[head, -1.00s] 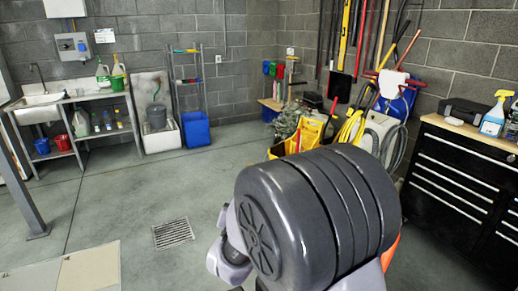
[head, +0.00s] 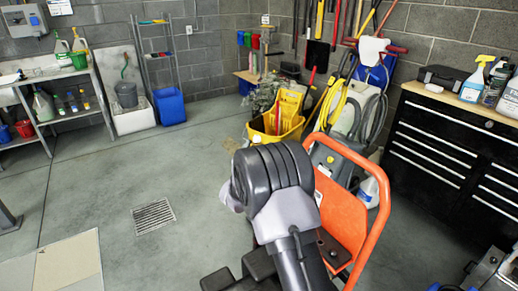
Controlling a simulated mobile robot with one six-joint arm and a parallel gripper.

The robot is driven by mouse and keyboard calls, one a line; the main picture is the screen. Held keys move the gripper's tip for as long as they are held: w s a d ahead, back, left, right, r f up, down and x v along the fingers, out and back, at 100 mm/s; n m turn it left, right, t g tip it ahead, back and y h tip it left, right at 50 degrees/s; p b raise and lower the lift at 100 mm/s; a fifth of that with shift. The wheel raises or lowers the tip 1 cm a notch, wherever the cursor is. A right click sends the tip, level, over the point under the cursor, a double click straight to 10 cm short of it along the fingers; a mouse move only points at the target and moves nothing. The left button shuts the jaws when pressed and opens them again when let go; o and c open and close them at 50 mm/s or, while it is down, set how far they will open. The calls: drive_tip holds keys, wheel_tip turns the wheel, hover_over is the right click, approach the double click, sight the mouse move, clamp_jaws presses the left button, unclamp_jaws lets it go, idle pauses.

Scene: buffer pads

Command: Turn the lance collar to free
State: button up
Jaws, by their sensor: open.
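The lance collar cannot be made out in the head view. My arm's dark ribbed joint and pale link fill the lower middle and hide part of what lies behind. My gripper cannot be picked out; only arm parts show. A grey machine with a yellow hose (head: 334,100) stands behind, near the back corner, partly hidden by an orange frame.
An orange frame with a bent tube handle (head: 337,212) stands just right of my arm. A yellow mop bucket (head: 270,134) is behind. A black drawer cabinet (head: 440,150) lines the right. Open floor with a drain grate (head: 153,216) lies left.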

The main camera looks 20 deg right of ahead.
drive_tip(key=shift+w+d, duration=0.3)
drive_tip(key=shift+w, duration=0.2)
clamp_jaws()
drive_tip(key=shift+n+y, duration=0.3)
drive_tip(key=shift+y, duration=0.1)
drive_tip(key=shift+s+a+n+g+y+p, duration=0.15)
drive_tip(key=shift+a+n+y+p, duration=0.4)
drive_tip(key=shift+n+y, duration=2.3)
drive_tip(key=shift+w+a+n+g+y+p, duration=0.1)
drive_tip(key=shift+a+n+y+p, duration=0.45)
drive_tip(key=shift+n+y, duration=2.3)
drive_tip(key=shift+s+a+n+g+y+p, duration=0.15)
drive_tip(key=shift+a+n+y+p, duration=0.7)
drive_tip(key=shift+y, duration=3.55)
drive_tip(key=shift+w+d+n+y+b, duration=0.1)
drive_tip(key=shift+d+n+y+b, duration=0.15)
drive_tip(key=shift+n+b, duration=0.25)
drive_tip(key=shift+r, duration=0.1)
